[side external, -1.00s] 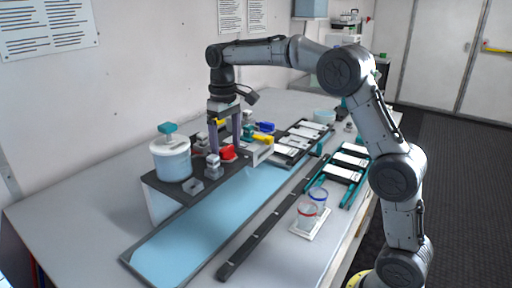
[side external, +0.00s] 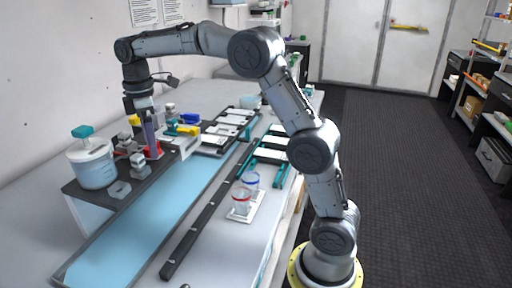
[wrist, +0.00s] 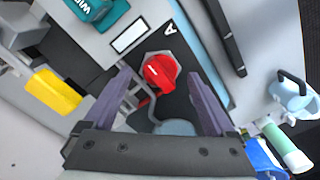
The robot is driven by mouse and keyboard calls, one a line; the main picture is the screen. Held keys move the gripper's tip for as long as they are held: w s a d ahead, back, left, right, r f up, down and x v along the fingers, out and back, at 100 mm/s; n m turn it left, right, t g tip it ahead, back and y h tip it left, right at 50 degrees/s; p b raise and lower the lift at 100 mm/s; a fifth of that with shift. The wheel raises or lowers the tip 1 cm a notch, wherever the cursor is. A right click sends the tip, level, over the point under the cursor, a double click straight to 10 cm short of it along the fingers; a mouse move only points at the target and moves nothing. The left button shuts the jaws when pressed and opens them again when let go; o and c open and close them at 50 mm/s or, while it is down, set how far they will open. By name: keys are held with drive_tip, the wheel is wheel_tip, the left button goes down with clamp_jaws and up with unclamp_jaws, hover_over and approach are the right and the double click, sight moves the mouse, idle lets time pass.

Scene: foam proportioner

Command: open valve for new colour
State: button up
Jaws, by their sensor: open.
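A red valve handle (wrist: 160,72) on a grey hexagonal base shows between my finger tips in the wrist view, next to a white label marked "A". In the side external view the red handle (side external: 154,150) shows at the lower end of my fingers, partly hidden by them. My gripper (side external: 150,145) is open and points down, its purple fingers on either side of the handle with gaps visible in the wrist view. A yellow handle (wrist: 52,92) lies to the left there, and a blue one (wrist: 262,158) at the lower right. I cannot tell which handle is the new colour's.
A white tub with a teal cap (side external: 92,165) stands left of my gripper. A blue trough (side external: 150,215) runs along the front, with a dark rail (side external: 205,222) beside it. Racks of white cards lie behind.

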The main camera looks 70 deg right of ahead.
drive_tip(key=n, duration=0.8)
drive_tip(key=shift+n, duration=0.3)
wheel_tip(320, 180, up, 15)
drive_tip(key=s+a+r+t, duration=0.1)
drive_tip(key=s+a+r, duration=0.1)
drive_tip(key=s+r, duration=0.6)
drive_tip(key=s+a+f+m+t, duration=0.1)
drive_tip(key=s+f+m, duration=0.4)
drive_tip(key=s+f, duration=0.3)
drive_tip(key=s+a+f+m+t, duration=0.2)
drive_tip(key=s+f+m, duration=0.4)
drive_tip(key=s+f, duration=0.3)
drive_tip(key=shift+s+t, duration=0.3)
drive_tip(key=shift+s, duration=2)
